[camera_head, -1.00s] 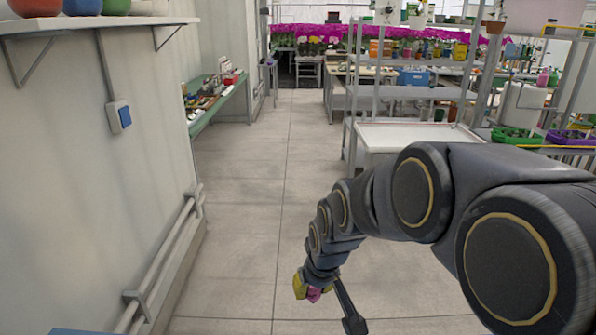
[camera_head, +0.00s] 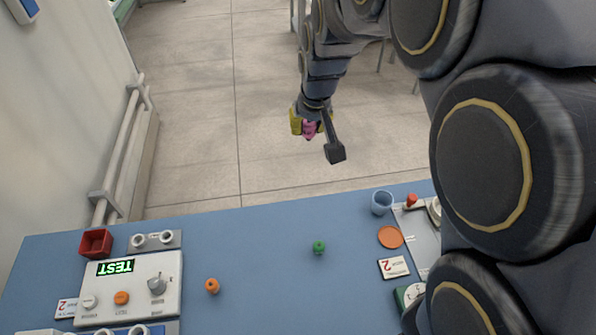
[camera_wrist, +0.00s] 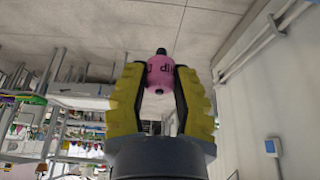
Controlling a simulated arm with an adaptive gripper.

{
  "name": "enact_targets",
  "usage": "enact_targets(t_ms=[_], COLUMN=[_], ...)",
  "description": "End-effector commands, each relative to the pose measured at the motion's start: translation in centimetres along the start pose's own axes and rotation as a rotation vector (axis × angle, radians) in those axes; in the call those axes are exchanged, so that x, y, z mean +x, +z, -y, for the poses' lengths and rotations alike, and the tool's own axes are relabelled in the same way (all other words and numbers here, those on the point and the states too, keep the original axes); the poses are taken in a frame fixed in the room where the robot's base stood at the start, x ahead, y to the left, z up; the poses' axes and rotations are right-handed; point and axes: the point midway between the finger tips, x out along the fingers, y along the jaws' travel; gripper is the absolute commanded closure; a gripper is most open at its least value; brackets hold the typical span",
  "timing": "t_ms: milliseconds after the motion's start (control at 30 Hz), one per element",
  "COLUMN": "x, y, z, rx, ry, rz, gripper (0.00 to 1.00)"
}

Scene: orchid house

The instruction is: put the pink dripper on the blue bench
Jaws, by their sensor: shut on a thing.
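The pink dripper (camera_wrist: 159,72) is held between the two yellow-padded fingers of my gripper (camera_wrist: 160,85) in the wrist view. It has a black tip and dark lettering. In the head view my gripper (camera_head: 308,124) is shut on the pink dripper (camera_head: 309,130), above the floor beyond the far edge of the blue bench. The blue bench (camera_head: 270,285) fills the lower part of the head view. The dripper is apart from the bench.
On the bench are a green dripper (camera_head: 319,247), an orange dripper (camera_head: 212,286), a blue cup (camera_head: 382,202), an orange disc (camera_head: 390,237), a red box (camera_head: 95,243) and a control box (camera_head: 128,287) showing TEST. The bench middle has free room. A wall with pipes (camera_head: 122,150) stands left.

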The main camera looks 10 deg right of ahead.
Motion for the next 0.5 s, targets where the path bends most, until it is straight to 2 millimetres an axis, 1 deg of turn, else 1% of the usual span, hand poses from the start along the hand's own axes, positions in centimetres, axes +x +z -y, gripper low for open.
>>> enact_targets(t_ms=[167, 267, 367, 500], x=[0.4, 1.2, 2.5, 4.3], y=[0.5, 1.6, 3.5, 6.8], z=[0.4, 1.2, 2.4, 4.5], rx=[-0.047, -0.153, -0.327, -0.646], ry=[-0.021, -0.068, -0.146, -0.283], rz=[0.002, 0.0, 0.002, 0.001], gripper=[0.94, 0.94, 0.94, 0.94])
